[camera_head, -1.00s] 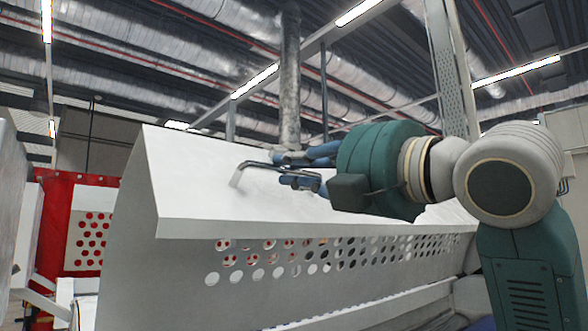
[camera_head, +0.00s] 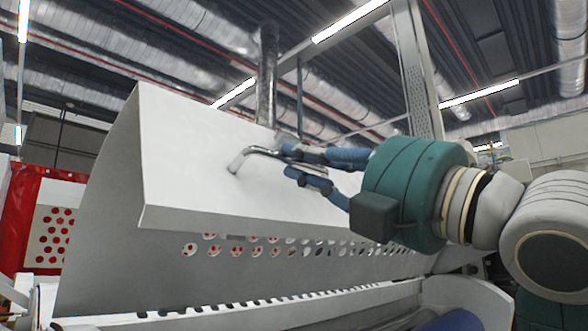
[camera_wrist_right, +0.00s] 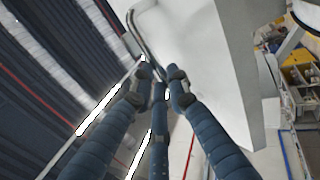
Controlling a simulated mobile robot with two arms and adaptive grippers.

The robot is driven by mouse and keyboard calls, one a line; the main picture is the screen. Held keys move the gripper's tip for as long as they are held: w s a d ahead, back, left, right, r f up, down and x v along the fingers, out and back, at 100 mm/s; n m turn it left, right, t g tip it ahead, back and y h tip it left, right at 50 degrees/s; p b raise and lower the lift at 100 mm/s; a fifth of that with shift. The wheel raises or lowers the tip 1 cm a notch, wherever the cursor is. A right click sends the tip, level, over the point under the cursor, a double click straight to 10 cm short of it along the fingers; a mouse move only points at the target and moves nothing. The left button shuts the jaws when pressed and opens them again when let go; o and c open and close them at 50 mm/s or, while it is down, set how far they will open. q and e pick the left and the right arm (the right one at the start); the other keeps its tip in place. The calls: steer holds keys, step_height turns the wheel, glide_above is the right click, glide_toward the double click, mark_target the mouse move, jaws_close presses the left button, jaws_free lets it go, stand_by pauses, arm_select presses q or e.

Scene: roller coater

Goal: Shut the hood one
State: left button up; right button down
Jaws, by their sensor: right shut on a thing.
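The hood (camera_head: 205,185) is a large white sheet-metal cover with a bent front lip, tilted across the middle of the head view. Its bar handle (camera_head: 243,157) is a bent metal rod on the sloping face. My right gripper (camera_head: 290,157) reaches in from the right and is shut on the handle, blue fingers on either side of the rod. In the right wrist view, the handle (camera_wrist_right: 143,35) runs down to the fingertips (camera_wrist_right: 160,78), beside the white hood (camera_wrist_right: 215,65). The exact contact is partly hidden by the fingers. My left gripper is not in view.
A perforated white panel (camera_head: 165,270) lies under the hood lip, with a slotted white edge (camera_head: 230,305) below it. A red panel with a dotted plate (camera_head: 50,225) stands at left. Open space lies above the hood.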

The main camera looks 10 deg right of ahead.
step_height(320, 180, down, 8)
steer(key=s+d+t+b, duration=0.1)
steer(key=s+b, duration=0.1)
steer(key=b, duration=0.5)
steer(key=shift+s+d+f+y+b, duration=0.15)
steer(key=shift+s+d+y+b, duration=0.15)
steer(key=shift+d+y, duration=0.1)
steer(key=c, duration=1.7)
jaws_free()
steer(key=shift+w+a, duration=0.1)
steer(key=shift+o, duration=0.2)
steer(key=v, duration=1.2)
steer(key=shift+c, duration=0.5)
